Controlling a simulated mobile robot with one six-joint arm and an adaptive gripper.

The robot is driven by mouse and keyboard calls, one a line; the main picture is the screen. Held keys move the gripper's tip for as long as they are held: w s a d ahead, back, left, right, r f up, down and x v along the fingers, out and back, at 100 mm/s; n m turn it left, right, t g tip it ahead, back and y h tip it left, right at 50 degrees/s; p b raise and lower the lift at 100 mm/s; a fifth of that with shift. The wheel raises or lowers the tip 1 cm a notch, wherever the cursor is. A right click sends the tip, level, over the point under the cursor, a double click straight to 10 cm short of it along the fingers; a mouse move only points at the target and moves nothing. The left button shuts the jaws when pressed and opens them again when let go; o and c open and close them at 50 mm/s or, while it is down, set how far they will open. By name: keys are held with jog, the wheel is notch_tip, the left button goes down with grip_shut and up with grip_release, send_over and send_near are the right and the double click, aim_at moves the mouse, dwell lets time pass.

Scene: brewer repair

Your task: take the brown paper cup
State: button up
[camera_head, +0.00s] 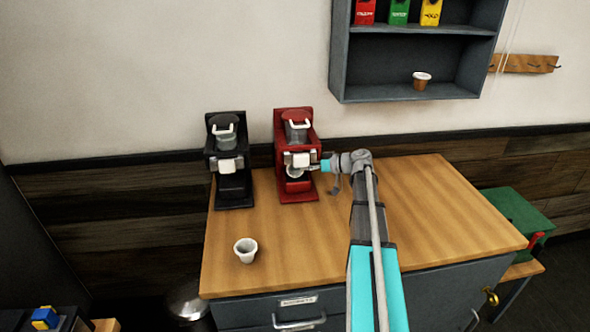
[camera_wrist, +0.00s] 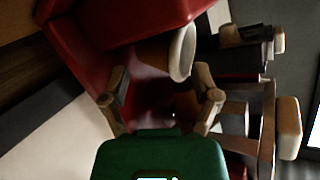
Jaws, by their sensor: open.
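A cup with a pale rim (camera_head: 294,173) stands in the red brewer (camera_head: 294,112), under its spout. In the wrist view this cup (camera_wrist: 160,58) has a brownish side and a pale rim, and it lies just beyond my fingertips. My gripper (camera_head: 312,168) reaches in from the right at the red brewer. In the wrist view my gripper (camera_wrist: 167,84) is open, with its two fingers apart and nothing clearly between them. A second brown cup with a white rim (camera_head: 421,82) stands on the wall shelf. A whitish cup (camera_head: 245,251) stands on the counter.
A black brewer (camera_head: 232,160) stands left of the red one on the wooden counter (camera_head: 440,215). The wall shelf (camera_head: 395,90) holds red, green and yellow boxes above. The counter's right side is clear.

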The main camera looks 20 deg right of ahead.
aim_at(293, 172)
jog(key=shift+b+x, duration=0.45)
jog(key=shift+x, duration=1.5)
jog(key=shift+s, duration=0.1)
jog(key=c, duration=0.7)
